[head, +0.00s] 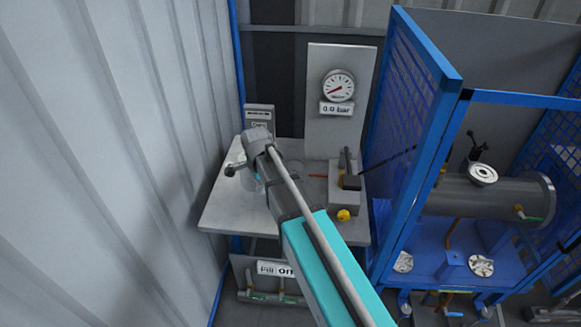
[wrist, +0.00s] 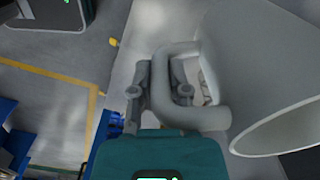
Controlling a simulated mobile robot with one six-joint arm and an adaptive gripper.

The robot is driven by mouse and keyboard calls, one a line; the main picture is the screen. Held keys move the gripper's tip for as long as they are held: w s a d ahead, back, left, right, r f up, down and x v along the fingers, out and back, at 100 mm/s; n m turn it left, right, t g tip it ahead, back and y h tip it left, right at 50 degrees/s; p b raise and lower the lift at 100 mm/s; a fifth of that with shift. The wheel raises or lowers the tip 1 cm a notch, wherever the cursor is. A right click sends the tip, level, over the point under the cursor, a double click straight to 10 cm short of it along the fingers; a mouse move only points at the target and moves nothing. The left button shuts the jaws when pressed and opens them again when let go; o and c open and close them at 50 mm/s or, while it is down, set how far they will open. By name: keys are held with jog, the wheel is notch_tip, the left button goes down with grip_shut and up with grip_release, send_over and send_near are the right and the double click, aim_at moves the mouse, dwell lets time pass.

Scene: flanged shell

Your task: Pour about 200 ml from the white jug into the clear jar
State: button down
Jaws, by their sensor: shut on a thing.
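The white jug (wrist: 245,75) fills the right side of the wrist view, with its open rim at the lower right. My gripper (wrist: 160,92) is shut on the jug's looped handle, with a finger on each side of it. The jug's contents are out of sight. A faint clear outline, which may be the clear jar (head: 250,183), shows beside my wrist above the bench. I cannot tell how full it is.
The grey bench (head: 225,208) carries a gauge panel (head: 325,135) reading 0.0 bar, a lever block (head: 346,196) and a yellow ball (head: 343,215). A corrugated wall (head: 100,150) stands close on the left. A blue mesh cage (head: 415,110) stands on the right.

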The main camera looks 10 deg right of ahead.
jog(key=w+d, duration=0.3)
jog(key=d, duration=0.7)
jog(key=w+d+r+p, duration=0.1)
jog(key=w+d, duration=0.3)
jog(key=d, duration=0.6)
jog(key=w+d+r+p, duration=0.1)
jog(key=w+d, duration=0.3)
jog(key=d, duration=0.6)
jog(key=shift+f, duration=0.1)
jog(key=f+b, duration=0.2)
jog(key=f+h+b, duration=0.1)
jog(key=f+b, duration=0.1)
jog(key=a+f+h+b, duration=0.1)
jog(key=f+b, duration=0.1)
jog(key=b, duration=0.1)
jog(key=shift+s+f+t, duration=0.25)
jog(key=shift+t, duration=0.15)
jog(key=shift+a+r+h, duration=0.15)
jog(key=shift+r+h, duration=0.1)
jog(key=shift+h, duration=0.05)
jog(key=shift+s+a+f+t+h+b, duration=0.1)
jog(key=shift+a+t+h+b, duration=0.3)
jog(key=shift+h+b, duration=0.75)
jog(key=shift+s+a+f+t+h+b, duration=0.15)
jog(key=shift+a+h+b, duration=0.5)
jog(key=shift+h+b, duration=0.5)
jog(key=shift+s+a+f+t+h+b, duration=0.1)
jog(key=shift+a+t+h+b, duration=0.3)
jog(key=shift+h+b, duration=0.75)
